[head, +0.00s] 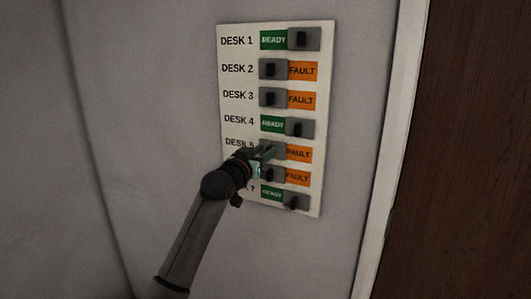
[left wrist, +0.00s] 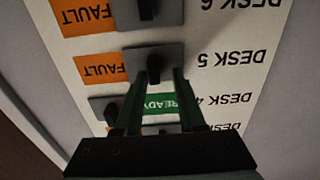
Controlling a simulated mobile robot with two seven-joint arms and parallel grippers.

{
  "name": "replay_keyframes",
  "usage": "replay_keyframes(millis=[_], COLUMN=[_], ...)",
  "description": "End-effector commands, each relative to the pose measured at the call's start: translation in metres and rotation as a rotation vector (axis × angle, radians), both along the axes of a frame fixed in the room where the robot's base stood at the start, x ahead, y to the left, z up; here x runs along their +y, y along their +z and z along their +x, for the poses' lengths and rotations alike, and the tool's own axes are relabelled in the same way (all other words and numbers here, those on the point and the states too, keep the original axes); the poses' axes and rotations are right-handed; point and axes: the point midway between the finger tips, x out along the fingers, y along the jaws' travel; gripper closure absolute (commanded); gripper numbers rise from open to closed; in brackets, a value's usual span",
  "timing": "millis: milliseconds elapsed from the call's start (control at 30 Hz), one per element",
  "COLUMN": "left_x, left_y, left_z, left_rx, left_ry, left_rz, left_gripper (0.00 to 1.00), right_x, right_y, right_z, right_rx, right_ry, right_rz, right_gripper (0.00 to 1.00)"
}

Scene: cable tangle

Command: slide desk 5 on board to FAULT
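The white board (head: 229,105) hangs on the wall with a column of labelled desk sliders. In the desk 5 row, the orange FAULT label (head: 299,153) shows, and the grey slider plate (head: 267,147) sits to its left. My left gripper (head: 268,153) is at this slider. In the left wrist view, which shows the board upside down, the dark desk 5 knob (left wrist: 154,66) stands at the fingertips of my left gripper (left wrist: 160,76). The fingers are apart, with a gap visible beside the knob. My arm partly hides the desk 5 name in the head view. My right gripper is not in view.
The desk 4 slider (head: 300,128) above shows READY. The desk 6 slider (head: 272,175) close below shows FAULT, and its knob (left wrist: 147,9) also shows in the wrist view. A pale frame (head: 392,150) and brown panel (head: 470,150) stand right of the board.

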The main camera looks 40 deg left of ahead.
Motion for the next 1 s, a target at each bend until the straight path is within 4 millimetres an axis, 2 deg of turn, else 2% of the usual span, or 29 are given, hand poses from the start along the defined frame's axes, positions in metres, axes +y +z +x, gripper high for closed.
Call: replay_keyframes(millis=[333,467,567,1000], left_x=[-0.002,-0.003,-0.007,-0.025], left_y=[0.0,-0.002,-0.002,-0.002], left_z=[-0.001,-0.009,-0.021,-0.098], left_rx=[0.0,0.0,0.0,0.0], left_ry=[-0.003,-0.003,-0.003,-0.002], left_rz=[0.0,0.001,0.001,0.002], left_gripper=[0.53,0.53,0.53,0.53], right_x=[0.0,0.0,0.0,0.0], right_y=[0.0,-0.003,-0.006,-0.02], right_z=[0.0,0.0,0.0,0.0], right_rx=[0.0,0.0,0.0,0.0], right_ry=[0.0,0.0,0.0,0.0], right_rz=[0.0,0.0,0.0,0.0], right_gripper=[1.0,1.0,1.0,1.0])
